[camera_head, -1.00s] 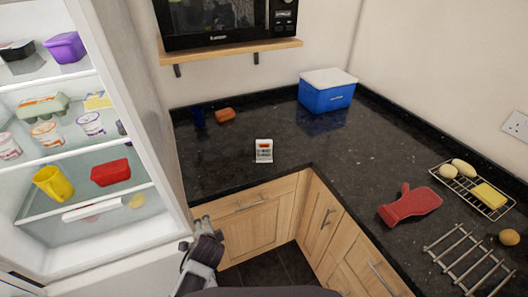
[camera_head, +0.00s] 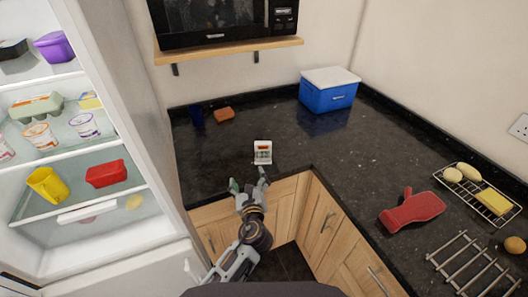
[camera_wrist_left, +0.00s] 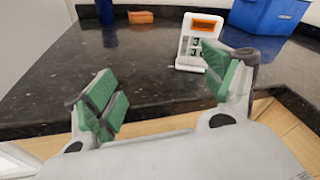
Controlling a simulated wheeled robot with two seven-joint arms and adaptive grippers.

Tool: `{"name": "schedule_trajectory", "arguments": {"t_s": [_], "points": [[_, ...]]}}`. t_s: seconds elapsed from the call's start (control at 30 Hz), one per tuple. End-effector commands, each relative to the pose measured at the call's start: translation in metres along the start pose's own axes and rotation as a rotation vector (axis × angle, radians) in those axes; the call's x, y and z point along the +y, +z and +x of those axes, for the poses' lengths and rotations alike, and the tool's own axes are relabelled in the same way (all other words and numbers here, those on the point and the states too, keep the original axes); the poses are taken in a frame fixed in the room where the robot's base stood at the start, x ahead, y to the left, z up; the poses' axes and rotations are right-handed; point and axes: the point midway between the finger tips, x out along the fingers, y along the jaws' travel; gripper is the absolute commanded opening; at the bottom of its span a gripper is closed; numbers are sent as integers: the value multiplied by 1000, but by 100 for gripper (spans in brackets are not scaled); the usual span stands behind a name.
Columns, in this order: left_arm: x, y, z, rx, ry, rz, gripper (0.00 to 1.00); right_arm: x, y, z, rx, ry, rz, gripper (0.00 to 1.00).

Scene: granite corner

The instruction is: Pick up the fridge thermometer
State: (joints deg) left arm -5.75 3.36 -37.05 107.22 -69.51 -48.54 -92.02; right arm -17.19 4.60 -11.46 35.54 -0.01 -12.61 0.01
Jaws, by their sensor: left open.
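The fridge thermometer (camera_head: 263,151) is a small white upright device with an orange-red band at its top. It stands on the black worktop (camera_head: 225,165) near the corner's front edge. It also shows in the left wrist view (camera_wrist_left: 198,42), behind the right-hand finger, which overlaps its lower right part. My left gripper (camera_head: 249,184) is open and empty, just short of the thermometer at the worktop's front edge. Its green-padded fingers (camera_wrist_left: 165,88) are spread wide in the left wrist view, apart from the thermometer. My right gripper is not in view.
A blue cool box (camera_head: 328,94) with a white lid, an orange sponge-like block (camera_head: 224,114) and a dark blue cup (camera_head: 196,117) stand farther back. An open fridge (camera_head: 170,170) stands left. Worktop around the thermometer is clear.

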Motion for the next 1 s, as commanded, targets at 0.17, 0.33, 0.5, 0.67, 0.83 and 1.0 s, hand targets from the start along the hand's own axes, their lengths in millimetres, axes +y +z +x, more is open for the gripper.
{"name": "schedule_trajectory", "arguments": {"t_s": [0.17,0.33,0.5,0.67,0.83,1.0], "points": [[-39,5,-1,-79,-93,235,84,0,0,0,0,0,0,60],[-56,7,-4,-120,-133,347,84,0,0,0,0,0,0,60],[-58,7,-4,-126,-138,365,84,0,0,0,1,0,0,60],[-58,7,-4,-126,-137,363,84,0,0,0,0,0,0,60],[-59,7,0,-126,-137,361,84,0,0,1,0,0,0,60],[-60,8,14,-127,-137,360,84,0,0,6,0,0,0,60]]}}
